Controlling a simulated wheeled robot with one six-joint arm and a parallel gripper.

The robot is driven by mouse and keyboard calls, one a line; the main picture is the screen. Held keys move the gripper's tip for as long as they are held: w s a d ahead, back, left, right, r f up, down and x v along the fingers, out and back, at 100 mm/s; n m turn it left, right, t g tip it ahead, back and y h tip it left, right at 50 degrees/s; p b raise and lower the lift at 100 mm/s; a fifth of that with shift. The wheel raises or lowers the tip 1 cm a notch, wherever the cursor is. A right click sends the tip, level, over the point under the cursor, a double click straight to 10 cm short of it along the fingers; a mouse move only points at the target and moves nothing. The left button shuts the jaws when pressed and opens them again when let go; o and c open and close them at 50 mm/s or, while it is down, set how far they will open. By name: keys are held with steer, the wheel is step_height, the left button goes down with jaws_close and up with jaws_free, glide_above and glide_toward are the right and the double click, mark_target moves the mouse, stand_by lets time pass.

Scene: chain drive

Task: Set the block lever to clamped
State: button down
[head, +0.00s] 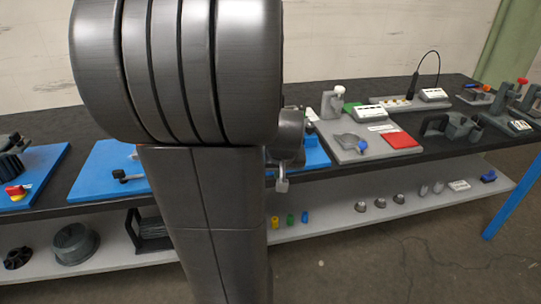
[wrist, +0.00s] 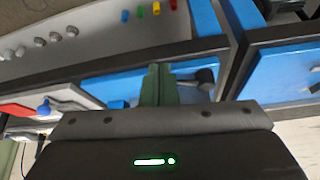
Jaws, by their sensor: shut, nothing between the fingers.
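A blue board (head: 108,160) lies on the dark bench, partly hidden behind my arm in the head view. A black lever with a rounded knob (head: 120,175) shows at its front left; I cannot tell for sure that it is the block lever, or its setting. In the wrist view the blue board (wrist: 112,88) lies beyond my gripper, and a black knobbed lever (wrist: 205,76) shows just right of the fingers. My gripper (wrist: 160,72) has its green fingers together and empty. I cannot tell whether they touch anything. The rest of the board's fixture is hidden.
Another blue board with a red-and-yellow button (head: 15,191) lies at left. A grey tray with a red pad (head: 398,140) stands at right. The lower shelf (head: 340,218) holds small coloured pieces and several metal knobs. My arm blocks the middle of the head view.

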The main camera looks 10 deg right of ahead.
steer(key=w+f, duration=0.4)
steer(key=w, duration=0.2)
steer(key=shift+w+d+f+p, duration=0.3)
steer(key=shift+d+f, duration=0.05)
steer(key=shift+d, duration=0.05)
